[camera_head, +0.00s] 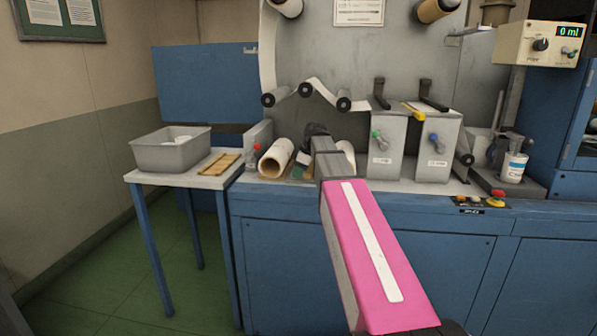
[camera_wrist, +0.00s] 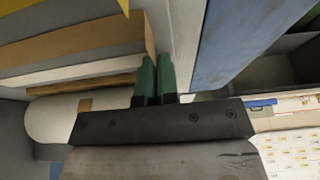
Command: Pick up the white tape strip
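I cannot make out a separate white tape strip in either view. The white stripe along the pink casing in the head view is on my own arm. My gripper shows in the wrist view (camera_wrist: 158,78) with two green fingertips side by side and a narrow gap between them. I see nothing clearly held there, and whether they are fully shut is unclear. In the head view my arm reaches to the bench and hides its end and part of the bench top. A white web (camera_head: 327,92) runs over dark rollers on the machine.
A cardboard roll (camera_head: 276,158) lies left of my arm's end. Grey blocks with levers (camera_head: 436,148) stand to the right. A grey bin (camera_head: 171,153) and a wooden piece (camera_head: 219,164) are on the side table (camera_head: 190,181). A control box (camera_head: 540,43) hangs upper right.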

